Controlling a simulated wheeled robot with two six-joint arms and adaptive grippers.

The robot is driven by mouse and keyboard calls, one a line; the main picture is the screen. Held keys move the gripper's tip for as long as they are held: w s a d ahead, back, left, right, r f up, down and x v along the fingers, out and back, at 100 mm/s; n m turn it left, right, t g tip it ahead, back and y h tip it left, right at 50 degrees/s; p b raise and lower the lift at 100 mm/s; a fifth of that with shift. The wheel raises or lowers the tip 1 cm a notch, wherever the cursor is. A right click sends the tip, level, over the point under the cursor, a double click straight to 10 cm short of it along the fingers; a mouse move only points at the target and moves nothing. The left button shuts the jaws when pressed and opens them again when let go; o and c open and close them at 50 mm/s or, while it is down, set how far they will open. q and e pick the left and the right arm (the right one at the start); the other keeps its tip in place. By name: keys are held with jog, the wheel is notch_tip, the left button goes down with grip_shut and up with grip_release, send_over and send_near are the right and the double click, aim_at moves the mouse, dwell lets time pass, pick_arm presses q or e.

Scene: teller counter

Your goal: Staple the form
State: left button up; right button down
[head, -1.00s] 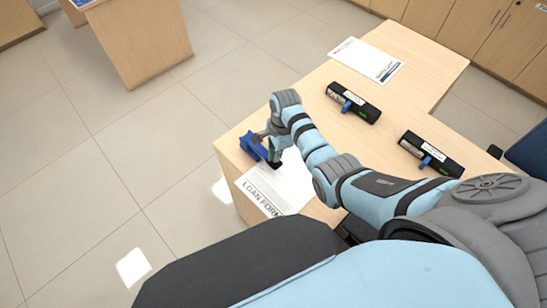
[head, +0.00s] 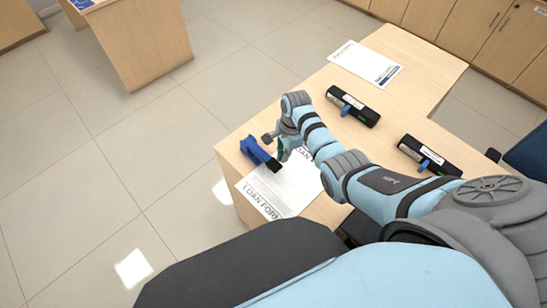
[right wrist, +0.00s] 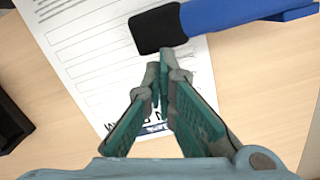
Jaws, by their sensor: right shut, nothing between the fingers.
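The loan form (head: 275,195) is a white printed sheet lying flat at the near left corner of the wooden counter. It also shows in the right wrist view (right wrist: 75,42). A blue stapler with a black end (head: 258,152) sits at its upper left edge. In the right wrist view the stapler's black end (right wrist: 158,30) lies over the sheet and its blue body (right wrist: 235,14) runs off to the right. My right gripper (head: 279,155) is shut and empty, just right of the stapler, above the form. It appears in the right wrist view (right wrist: 163,75) apart from the stapler. My left gripper is not seen.
Two black devices with blue tabs (head: 352,106) (head: 430,156) stand on the counter to the right. Another printed sheet (head: 365,64) lies at the back. The counter's left edge is close to the stapler.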

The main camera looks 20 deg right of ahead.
notch_tip(320, 180, up, 12)
jog(key=d, duration=0.1)
dwell(0.4)
jog(key=shift+s+d+f, duration=0.1)
jog(key=shift+d, duration=0.05)
dwell(0.3)
